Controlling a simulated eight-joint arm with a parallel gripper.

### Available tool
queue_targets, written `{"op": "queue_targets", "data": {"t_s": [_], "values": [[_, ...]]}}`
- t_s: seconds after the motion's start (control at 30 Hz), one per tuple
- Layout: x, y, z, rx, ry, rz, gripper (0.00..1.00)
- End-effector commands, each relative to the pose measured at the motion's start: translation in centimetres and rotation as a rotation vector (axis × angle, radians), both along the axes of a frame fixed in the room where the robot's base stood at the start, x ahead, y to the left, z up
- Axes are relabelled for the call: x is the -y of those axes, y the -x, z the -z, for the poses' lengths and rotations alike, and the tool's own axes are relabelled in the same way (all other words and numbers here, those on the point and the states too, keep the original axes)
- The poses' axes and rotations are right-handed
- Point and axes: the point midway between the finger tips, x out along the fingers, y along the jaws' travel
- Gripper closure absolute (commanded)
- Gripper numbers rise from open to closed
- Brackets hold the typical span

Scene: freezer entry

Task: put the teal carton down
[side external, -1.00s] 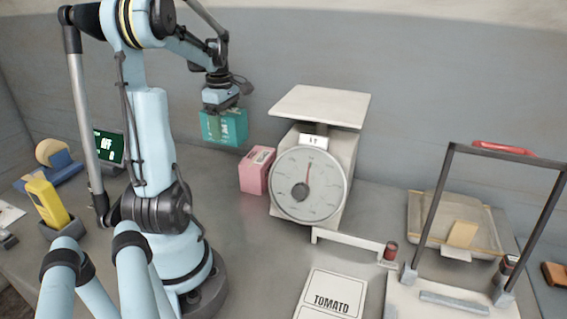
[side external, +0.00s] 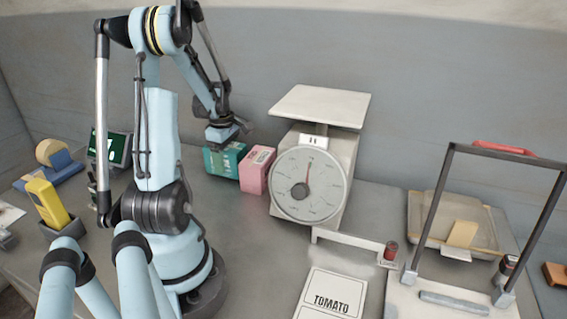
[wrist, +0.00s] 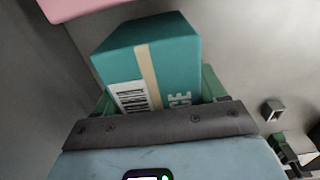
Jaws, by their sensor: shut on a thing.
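The teal carton (side external: 224,160) is at table height just left of the pink carton (side external: 257,170). In the side external view its base looks to be at the table top, but I cannot tell whether it bears on it. My gripper (side external: 224,143) is above the carton and shut on it. In the wrist view the teal carton (wrist: 150,62) is upright between the green fingers, with a tan tape strip and a white barcode label showing. The pink carton (wrist: 80,6) shows at the top edge, apart from the teal one in that view.
A white dial scale (side external: 310,180) stands right of the pink carton. A sheet marked TOMATO (side external: 332,298) lies in front. A dark-framed stand (side external: 441,205) and a tray (side external: 418,235) are at the right. A yellow device (side external: 46,201) stands at the left. The grey wall is close behind the cartons.

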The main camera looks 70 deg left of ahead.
Motion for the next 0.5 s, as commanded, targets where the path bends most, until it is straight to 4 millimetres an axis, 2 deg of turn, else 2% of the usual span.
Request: {"op": "queue_targets", "data": {"t_s": [0.47, 0.5], "values": [[-0.01, -0.01, 0.71, 0.0, 0.0, 0.0, 0.95], [-0.01, -0.01, 0.76, 0.0, 0.0, 0.0, 0.27]]}}
